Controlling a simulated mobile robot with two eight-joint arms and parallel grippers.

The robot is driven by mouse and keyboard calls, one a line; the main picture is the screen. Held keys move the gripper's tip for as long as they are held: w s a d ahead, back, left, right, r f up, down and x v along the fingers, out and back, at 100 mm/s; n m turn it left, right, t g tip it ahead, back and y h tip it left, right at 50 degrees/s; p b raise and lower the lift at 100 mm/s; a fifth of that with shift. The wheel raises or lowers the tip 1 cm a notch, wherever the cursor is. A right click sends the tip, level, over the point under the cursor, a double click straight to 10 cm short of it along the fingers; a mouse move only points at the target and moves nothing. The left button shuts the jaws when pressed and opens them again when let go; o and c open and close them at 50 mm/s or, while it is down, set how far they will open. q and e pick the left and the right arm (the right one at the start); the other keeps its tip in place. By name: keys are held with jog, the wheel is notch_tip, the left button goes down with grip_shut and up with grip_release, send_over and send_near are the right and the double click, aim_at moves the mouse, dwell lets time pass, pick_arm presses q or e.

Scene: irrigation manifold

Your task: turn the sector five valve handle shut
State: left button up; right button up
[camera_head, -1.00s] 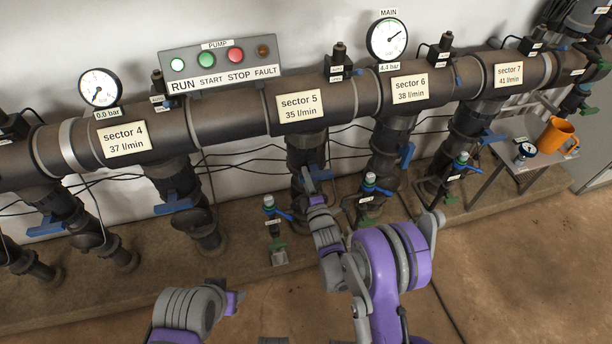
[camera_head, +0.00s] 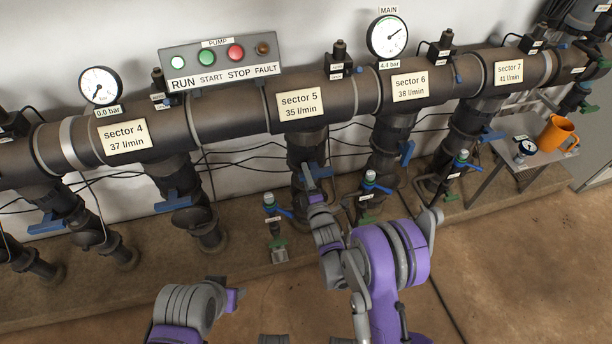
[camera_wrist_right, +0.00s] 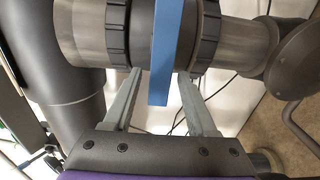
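The sector 5 label (camera_head: 302,104) is on the main pipe, and the sector five valve is on the pipe dropping below it. Its blue handle (camera_head: 322,172) is partly hidden behind my right gripper (camera_head: 308,174). In the right wrist view, the blue handle (camera_wrist_right: 164,60) hangs down as an upright bar. The two grey fingers of my right gripper (camera_wrist_right: 160,74) are apart, one on each side of the handle, with gaps visible between them and it. My left gripper (camera_head: 237,297) is low in the head view, away from the pipes; its fingers cannot be made out.
Other blue handles are on neighbouring drops, at sector 4 (camera_head: 173,199) and sector 6 (camera_head: 407,152). Small green and blue taps stand close by, one left (camera_head: 272,212) and one right (camera_head: 369,188) of my right gripper. An orange mug (camera_head: 556,134) stands on a side table.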

jog(key=b+v, duration=0.2)
jog(key=v, duration=0.8)
jog(key=shift+s, duration=0.4)
jog(key=shift+d, duration=0.1)
